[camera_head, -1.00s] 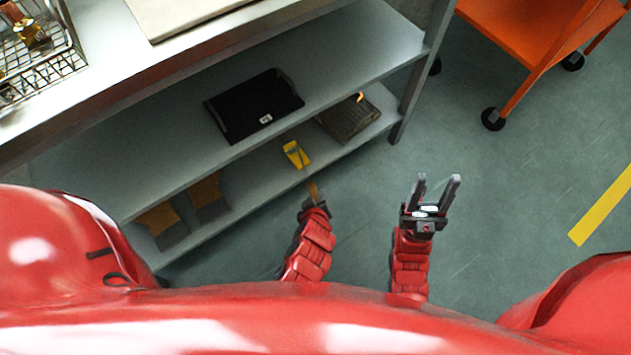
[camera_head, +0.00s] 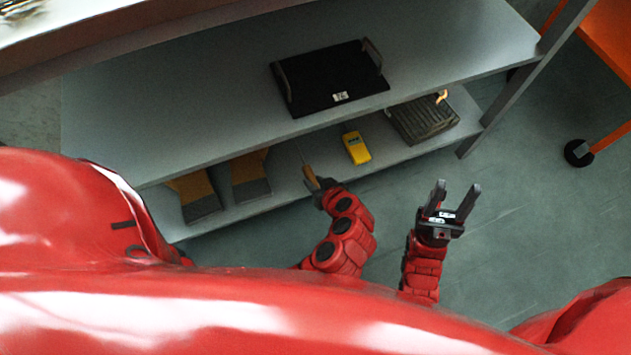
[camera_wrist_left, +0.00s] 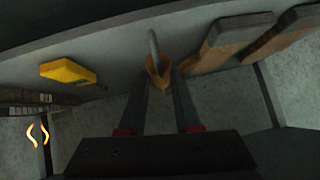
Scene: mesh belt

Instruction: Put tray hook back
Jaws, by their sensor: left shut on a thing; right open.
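The tray hook (camera_wrist_left: 157,68) is in my left gripper (camera_wrist_left: 158,85): a brown wooden handle between the fingertips and a thin grey rod pointing away over the lower shelf. In the head view the handle (camera_head: 312,178) shows at the tip of my left gripper (camera_head: 322,186), at the front edge of the lower shelf (camera_head: 290,195). I cannot tell whether the rod touches the shelf. My right gripper (camera_head: 453,200) is open and empty, over the floor in front of the shelves.
A yellow device (camera_head: 356,147) lies on the lower shelf right of the hook. Two brush-like blocks (camera_head: 250,177) lie to its left. A dark ribbed crate (camera_head: 425,120) stands farther right. A black tray (camera_head: 330,80) rests on the shelf above. An orange cart (camera_head: 610,45) stands at right.

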